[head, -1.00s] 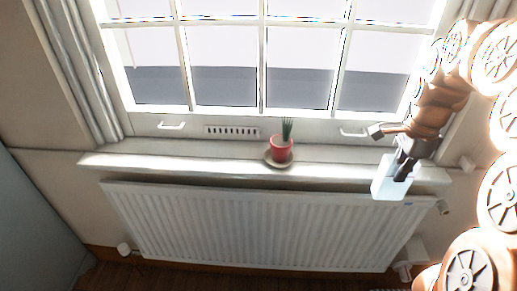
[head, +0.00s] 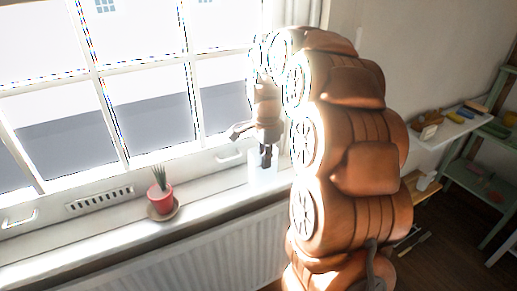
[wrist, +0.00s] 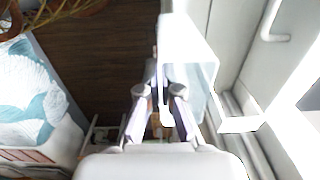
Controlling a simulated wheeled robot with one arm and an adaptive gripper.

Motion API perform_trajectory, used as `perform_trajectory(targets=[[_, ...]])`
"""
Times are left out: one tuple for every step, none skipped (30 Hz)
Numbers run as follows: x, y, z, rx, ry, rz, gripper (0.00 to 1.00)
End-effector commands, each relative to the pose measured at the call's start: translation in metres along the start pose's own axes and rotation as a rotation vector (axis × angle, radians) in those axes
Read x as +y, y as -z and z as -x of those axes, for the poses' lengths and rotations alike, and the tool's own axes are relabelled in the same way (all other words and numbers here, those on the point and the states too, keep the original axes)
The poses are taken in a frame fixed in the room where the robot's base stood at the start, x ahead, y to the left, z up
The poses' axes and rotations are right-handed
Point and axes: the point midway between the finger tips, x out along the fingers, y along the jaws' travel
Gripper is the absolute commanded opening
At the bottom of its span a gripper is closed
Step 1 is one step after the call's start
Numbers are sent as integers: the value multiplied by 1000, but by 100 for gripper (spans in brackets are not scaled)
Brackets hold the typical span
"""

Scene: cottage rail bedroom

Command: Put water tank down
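The water tank (head: 262,172) is a pale, see-through box. In the head view it hangs below my gripper (head: 266,160) at the right part of the white window sill (head: 110,222). I cannot tell whether it touches the sill. In the wrist view the tank (wrist: 196,62) shows large beyond the fingers, with one wall between them. My gripper (wrist: 160,98) appears shut on that wall. Glare washes out the tank's lower edges, and my arm hides the sill's right end.
A red pot (head: 160,197) with a green plant stands on a saucer on the sill, left of the tank. A radiator (head: 215,255) is below the sill. Green shelves (head: 480,175) with small items stand at the right. A patterned bed cover (wrist: 35,95) shows in the wrist view.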

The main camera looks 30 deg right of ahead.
Motion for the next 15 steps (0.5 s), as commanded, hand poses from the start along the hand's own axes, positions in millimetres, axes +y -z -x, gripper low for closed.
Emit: perform_trajectory(targets=[[-8,3,2,0,2,0,0],[-12,4,2,0,3,-1,0],[-17,7,2,0,3,-2,0],[-20,8,0,0,2,-2,0],[-24,10,-1,0,0,-2,0],[-28,12,-2,0,-1,-2,0],[-32,13,-2,0,0,-2,0],[-36,14,-2,1,1,-2,0],[-41,16,-1,2,3,-2,0],[-45,18,-2,2,3,-1,0],[-48,19,-2,2,2,-1,0],[-53,21,-4,1,0,-1,0],[-56,22,-5,1,-2,0,0],[-60,23,-5,0,-2,0,0],[-64,25,-5,0,-1,-1,0]])
